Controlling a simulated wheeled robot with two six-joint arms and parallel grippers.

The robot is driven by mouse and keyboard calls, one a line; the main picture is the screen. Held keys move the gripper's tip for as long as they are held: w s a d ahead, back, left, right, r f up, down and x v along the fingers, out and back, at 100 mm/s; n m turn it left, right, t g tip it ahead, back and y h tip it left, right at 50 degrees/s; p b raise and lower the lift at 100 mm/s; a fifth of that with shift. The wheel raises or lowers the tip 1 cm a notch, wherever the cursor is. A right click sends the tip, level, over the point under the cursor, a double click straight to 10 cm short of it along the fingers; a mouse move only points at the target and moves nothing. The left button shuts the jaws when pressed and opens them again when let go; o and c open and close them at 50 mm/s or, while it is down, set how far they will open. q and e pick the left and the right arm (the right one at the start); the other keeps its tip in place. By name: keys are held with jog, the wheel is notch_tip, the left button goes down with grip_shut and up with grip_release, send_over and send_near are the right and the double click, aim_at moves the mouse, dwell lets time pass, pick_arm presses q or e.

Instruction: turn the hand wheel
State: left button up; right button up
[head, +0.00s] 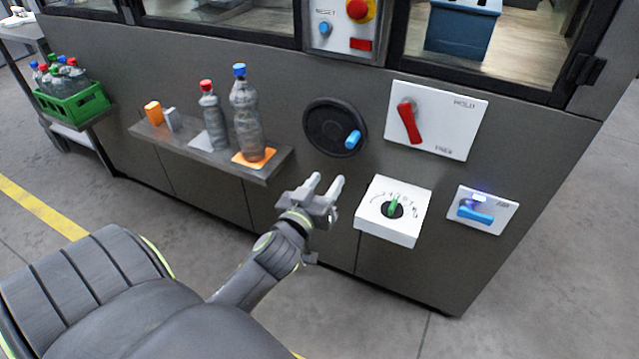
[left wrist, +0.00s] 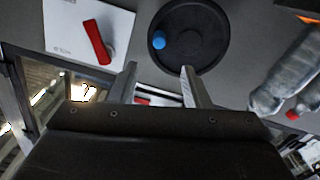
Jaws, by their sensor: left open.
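The hand wheel is a black disc (head: 322,127) on the grey machine front, with a blue handle (head: 353,139) at its lower right edge. In the left wrist view the wheel (left wrist: 195,30) is at the top, with the blue handle (left wrist: 159,40) at its left side. My left gripper (head: 327,181) is open and empty, below the wheel and apart from it. In the left wrist view its two fingers (left wrist: 158,72) point up toward the wheel, with the handle above the gap between them. My right gripper is not in view.
A shelf (head: 195,149) with bottles juts out left of the wheel. A white dial box (head: 390,226) sticks out at the lower right. A plate with a red lever (head: 409,120) and a blue-handled valve (head: 476,212) are further right. A green crate (head: 75,105) stands far left.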

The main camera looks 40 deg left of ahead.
pick_arm(q)
jog(key=shift+v, duration=1.15)
